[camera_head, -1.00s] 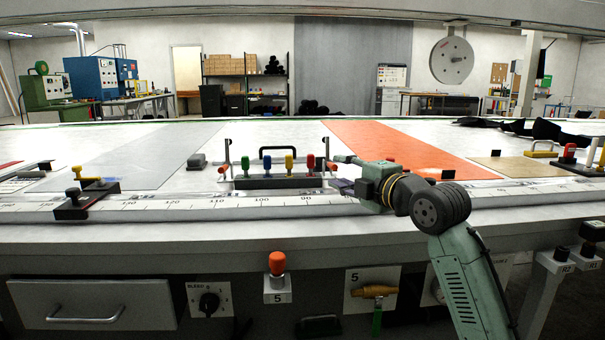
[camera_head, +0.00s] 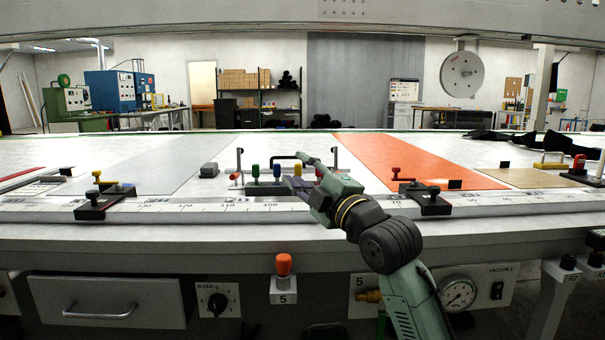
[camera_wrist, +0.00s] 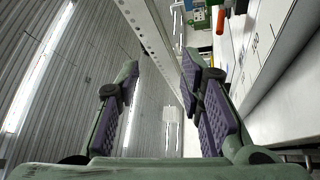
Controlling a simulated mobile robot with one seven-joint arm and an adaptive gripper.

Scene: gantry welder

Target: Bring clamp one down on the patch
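A black clamp (camera_head: 103,203) with a yellow and a black knob sits on the scale rail at the left. Another black clamp (camera_head: 426,199) with red and black knobs sits on the rail to the right of my arm, by the orange sheet (camera_head: 408,160). No label shows which is clamp one, and I cannot tell which sheet is the patch. My gripper (camera_head: 299,174) is above the rail between the two clamps, in front of the coloured-knob block. In the wrist view my gripper (camera_wrist: 160,95) has its fingers apart with nothing between them.
The block with blue, green and other knobs (camera_head: 265,182) stands behind my gripper, partly hidden by it. A grey block (camera_head: 209,170) lies to its left. A tan sheet (camera_head: 535,178) is at the right. The table's middle left is largely clear.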

